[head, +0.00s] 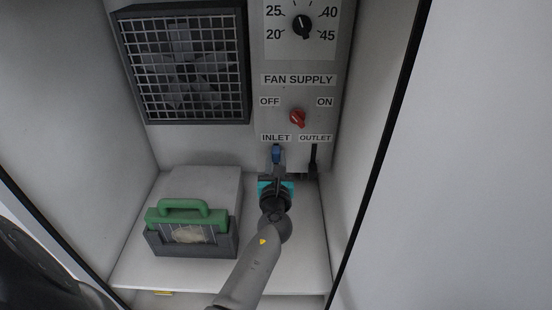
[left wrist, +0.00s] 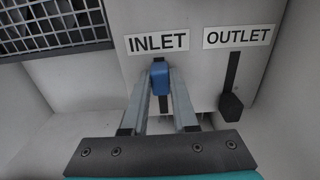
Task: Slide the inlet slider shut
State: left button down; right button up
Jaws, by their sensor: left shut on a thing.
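The blue inlet slider (head: 276,153) sits under the INLET label on the white panel. In the left wrist view the slider knob (left wrist: 161,81) is near the top of its dark vertical slot (left wrist: 163,103). My left gripper (head: 276,163) reaches up to it from below. In the left wrist view the gripper's two fingers (left wrist: 160,88) stand on either side of the blue knob and are shut on it. The fingers hide part of the slot. My right gripper is in neither view.
The black outlet slider (left wrist: 231,106) sits low in its slot just right. A red knob (head: 298,118) and a dial (head: 302,26) are above. A gridded fan (head: 187,62) is upper left. A green-handled box (head: 190,228) stands left on the shelf. White walls flank both sides.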

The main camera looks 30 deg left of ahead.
pick_arm(q)
jog(key=shift+f, duration=0.1)
dwell(0.4)
notch_tip(320, 180, down, 6)
jog(key=b, duration=0.5)
jog(key=shift+f+b, duration=0.15)
jog(key=shift+b, duration=0.2)
jog(key=shift+s, duration=0.1)
jog(key=c, duration=1.1)
grip_release()
jog(key=shift+f, duration=0.1)
jog(key=o, duration=0.4)
jog(key=v, duration=1.5)
jog(key=shift+d, duration=0.15)
